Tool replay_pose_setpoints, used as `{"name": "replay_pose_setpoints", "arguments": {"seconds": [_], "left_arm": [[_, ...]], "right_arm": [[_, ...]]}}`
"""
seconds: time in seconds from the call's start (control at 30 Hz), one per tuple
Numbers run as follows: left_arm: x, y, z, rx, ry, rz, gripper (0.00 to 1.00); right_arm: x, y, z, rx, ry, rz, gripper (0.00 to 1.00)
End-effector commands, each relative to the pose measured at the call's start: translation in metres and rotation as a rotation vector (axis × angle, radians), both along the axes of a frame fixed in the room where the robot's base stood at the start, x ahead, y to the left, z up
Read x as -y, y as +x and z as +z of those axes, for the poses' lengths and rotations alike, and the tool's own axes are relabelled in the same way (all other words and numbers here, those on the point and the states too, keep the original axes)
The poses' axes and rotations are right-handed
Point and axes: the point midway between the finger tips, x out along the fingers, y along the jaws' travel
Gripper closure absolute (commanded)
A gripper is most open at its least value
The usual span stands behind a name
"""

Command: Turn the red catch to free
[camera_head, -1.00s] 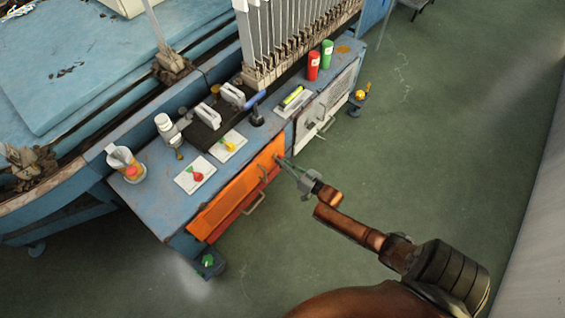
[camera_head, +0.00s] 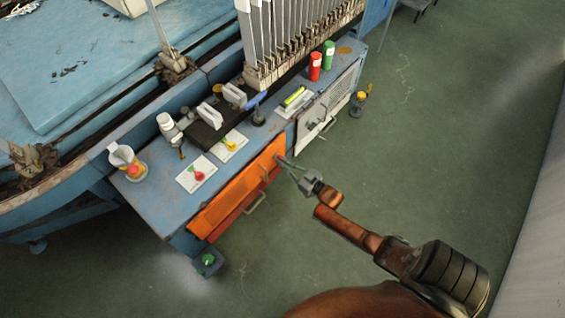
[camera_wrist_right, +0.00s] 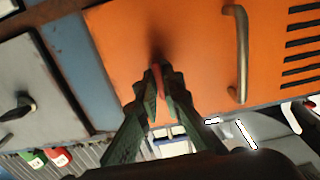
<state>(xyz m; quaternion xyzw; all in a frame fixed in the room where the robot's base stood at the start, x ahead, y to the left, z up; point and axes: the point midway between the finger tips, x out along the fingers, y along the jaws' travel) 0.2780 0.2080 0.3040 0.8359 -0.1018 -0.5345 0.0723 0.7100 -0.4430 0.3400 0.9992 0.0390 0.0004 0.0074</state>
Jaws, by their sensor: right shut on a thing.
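The red catch (camera_wrist_right: 157,78) shows in the right wrist view as a small red piece on the face of the orange door (camera_wrist_right: 115,45). My right gripper (camera_wrist_right: 158,88) is shut on it, with a green finger on each side. The fingers hide most of the catch, so I cannot tell its angle. In the head view my right gripper (camera_head: 281,161) reaches from the right to the upper right part of the orange door (camera_head: 232,197), and the catch is hidden there. My left gripper is not in view.
The orange door has a metal handle (camera_wrist_right: 237,50) close beside my fingers. A pale door (camera_head: 322,112) with its own handle lies farther along the blue bench (camera_head: 150,195).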

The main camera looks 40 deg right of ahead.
Motion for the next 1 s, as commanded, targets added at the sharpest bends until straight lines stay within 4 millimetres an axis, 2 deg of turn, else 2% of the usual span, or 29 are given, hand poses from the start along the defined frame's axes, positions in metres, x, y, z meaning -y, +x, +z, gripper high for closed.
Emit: {"name": "replay_pose_setpoints", "arguments": {"seconds": [0.13,0.17,0.4,0.7,0.87,1.0], "left_arm": [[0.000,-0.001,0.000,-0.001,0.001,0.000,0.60],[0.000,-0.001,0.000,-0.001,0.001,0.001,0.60],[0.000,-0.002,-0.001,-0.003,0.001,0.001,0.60],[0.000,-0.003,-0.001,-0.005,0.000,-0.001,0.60],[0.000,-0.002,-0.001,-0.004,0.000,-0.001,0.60],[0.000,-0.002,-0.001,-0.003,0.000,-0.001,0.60]], "right_arm": [[0.000,0.000,-0.001,-0.002,-0.002,0.001,1.00],[0.000,0.000,-0.001,-0.002,-0.002,0.001,0.92],[0.000,0.000,0.000,-0.001,-0.001,0.000,0.75],[0.000,-0.002,0.000,-0.001,0.000,0.000,0.75],[0.002,-0.020,-0.001,-0.003,0.000,-0.001,0.75],[0.004,-0.048,-0.002,-0.004,-0.001,0.000,0.75]]}}
